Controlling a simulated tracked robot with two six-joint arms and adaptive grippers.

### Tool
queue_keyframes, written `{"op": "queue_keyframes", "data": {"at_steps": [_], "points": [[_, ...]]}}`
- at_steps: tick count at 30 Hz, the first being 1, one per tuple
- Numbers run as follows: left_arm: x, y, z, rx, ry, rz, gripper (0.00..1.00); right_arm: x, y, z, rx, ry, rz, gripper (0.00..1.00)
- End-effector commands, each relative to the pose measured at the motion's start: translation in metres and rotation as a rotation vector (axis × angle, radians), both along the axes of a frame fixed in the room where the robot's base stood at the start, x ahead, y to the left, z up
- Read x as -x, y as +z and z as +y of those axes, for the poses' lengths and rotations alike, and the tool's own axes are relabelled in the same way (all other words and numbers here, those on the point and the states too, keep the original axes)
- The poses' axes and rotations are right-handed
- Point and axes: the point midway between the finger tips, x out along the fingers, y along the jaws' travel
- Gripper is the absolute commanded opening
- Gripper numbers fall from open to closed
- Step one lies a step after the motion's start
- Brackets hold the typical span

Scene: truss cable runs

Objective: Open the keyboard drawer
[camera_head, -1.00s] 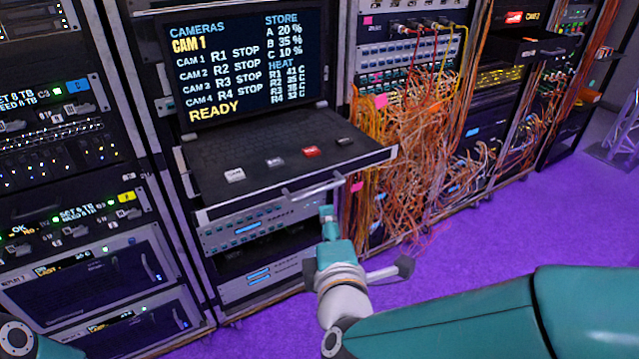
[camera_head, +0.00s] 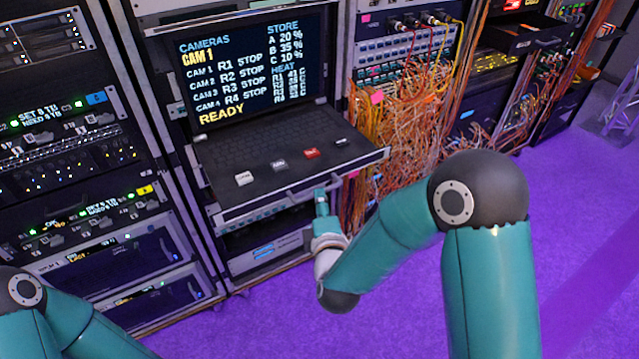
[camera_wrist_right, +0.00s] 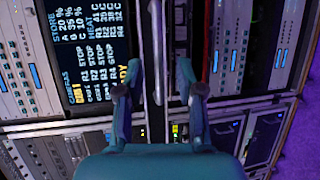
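The keyboard drawer (camera_head: 262,160) is a black tray with keys and a few coloured buttons below the lit screen. It stands out from the rack. Its grey bar handle (camera_head: 306,187) runs along the front edge. My right gripper (camera_head: 321,196) is at the handle's right part, partly hidden by its own wrist. In the right wrist view its two fingers (camera_wrist_right: 161,68) stand apart, with a grey upright bar between them; I cannot tell whether they touch it. My left arm shows at the lower left, but its gripper is out of view.
The screen (camera_head: 248,72) stands behind the drawer. A rack with hanging orange cables (camera_head: 405,130) is close to the drawer's right side. Another rack (camera_head: 85,150) stands at left. The purple floor (camera_head: 580,230) is clear at the right.

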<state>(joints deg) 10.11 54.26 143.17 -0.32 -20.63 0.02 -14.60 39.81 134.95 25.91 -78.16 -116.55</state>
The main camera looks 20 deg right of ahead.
Motion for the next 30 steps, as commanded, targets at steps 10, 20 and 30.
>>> {"op": "queue_keyframes", "data": {"at_steps": [10,20,30], "points": [[0.0,0.012,0.0,0.0,0.0,0.0,0.4,-0.042,-0.007,-0.006,0.001,-0.001,-0.001,0.37],[0.0,0.012,0.0,0.0,0.0,0.0,0.4,-0.045,-0.008,-0.006,0.002,0.0,0.0,0.37],[0.0,0.012,0.0,0.0,0.0,0.0,0.4,-0.045,-0.009,-0.006,0.002,0.0,0.001,0.0]]}}
